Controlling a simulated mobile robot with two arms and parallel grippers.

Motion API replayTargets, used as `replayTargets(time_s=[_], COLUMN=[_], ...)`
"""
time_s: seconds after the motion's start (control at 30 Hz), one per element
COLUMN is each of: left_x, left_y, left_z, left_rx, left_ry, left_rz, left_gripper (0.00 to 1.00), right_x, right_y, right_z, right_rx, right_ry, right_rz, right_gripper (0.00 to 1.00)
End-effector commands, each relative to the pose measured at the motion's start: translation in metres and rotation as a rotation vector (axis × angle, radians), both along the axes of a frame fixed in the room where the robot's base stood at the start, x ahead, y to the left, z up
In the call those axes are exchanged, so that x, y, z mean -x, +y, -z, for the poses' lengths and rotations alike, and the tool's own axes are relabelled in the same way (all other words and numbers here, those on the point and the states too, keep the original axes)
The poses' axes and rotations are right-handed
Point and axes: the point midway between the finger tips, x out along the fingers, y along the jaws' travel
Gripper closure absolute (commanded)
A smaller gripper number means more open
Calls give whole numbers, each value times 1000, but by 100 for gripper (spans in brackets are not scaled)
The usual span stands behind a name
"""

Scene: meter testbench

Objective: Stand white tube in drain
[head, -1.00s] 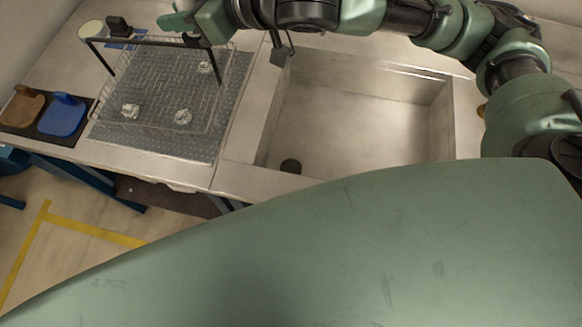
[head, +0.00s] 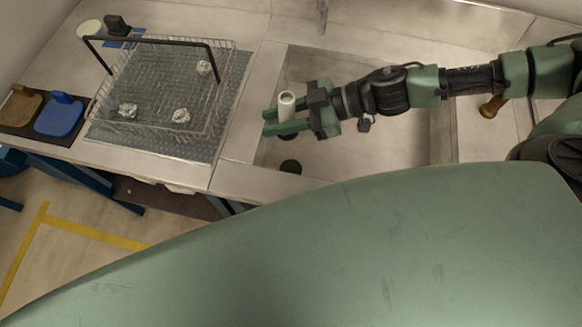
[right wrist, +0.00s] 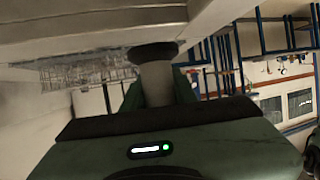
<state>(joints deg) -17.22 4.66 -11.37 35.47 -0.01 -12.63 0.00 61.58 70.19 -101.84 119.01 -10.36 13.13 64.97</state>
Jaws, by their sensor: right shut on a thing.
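In the head view my right gripper (head: 272,122) is shut on the white tube (head: 287,104), which stands about upright between its fingers. The tube's lower part is hidden by the fingers. The dark round drain (head: 290,166) shows in the sink's front left, just below the gripper in the picture. In the right wrist view the tube (right wrist: 157,84) is between the fingers, and a dark round shape is at its end. I cannot tell whether that is the drain, or whether the tube touches it. My left gripper is not in view.
The steel sink (head: 390,152) is otherwise empty, with a faucet (head: 322,14) behind it. Blue (head: 60,117) and brown (head: 20,106) items lie further left. A brown-handled object (head: 492,106) is right of the sink.

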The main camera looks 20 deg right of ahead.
Motion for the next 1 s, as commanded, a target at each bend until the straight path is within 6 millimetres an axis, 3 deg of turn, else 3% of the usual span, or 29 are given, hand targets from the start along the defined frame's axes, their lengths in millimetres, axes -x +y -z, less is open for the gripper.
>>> replayTargets(time_s=[0.17, 0.6, 1.0], left_x=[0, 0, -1], left_y=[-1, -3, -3], left_z=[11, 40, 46], left_rx=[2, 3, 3], left_ry=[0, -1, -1], left_rz=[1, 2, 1], left_gripper=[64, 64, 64], right_x=[5, 5, 4], right_y=[-5, -4, -4], right_z=[25, 136, 184], right_rx=[-1, -3, -2], right_ry=[2, 3, 0], right_rz=[-6, -3, -3], right_gripper=[100, 100, 100])
